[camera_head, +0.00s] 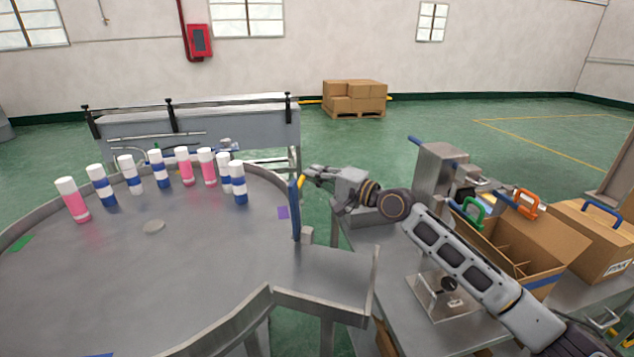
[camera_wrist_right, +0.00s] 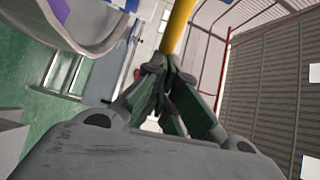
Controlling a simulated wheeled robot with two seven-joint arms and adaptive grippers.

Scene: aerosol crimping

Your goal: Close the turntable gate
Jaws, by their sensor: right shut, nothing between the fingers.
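The round grey turntable (camera_head: 110,290) fills the left of the head view. The narrow blue gate (camera_head: 295,212) stands upright at its right side, by the opening to a small side platform. A yellow part (camera_head: 301,182) shows at the gate's top; a yellow bar (camera_wrist_right: 182,25) also shows in the right wrist view, just past the fingertips. My right gripper (camera_head: 309,175) is shut and empty, close beside the yellow part; I cannot tell whether they touch. Its closed fingers show in the wrist view (camera_wrist_right: 165,85). My left gripper is out of view.
Several pink and blue cans with white caps (camera_head: 158,170) stand along the turntable's far rim. The turntable's middle is mostly clear.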

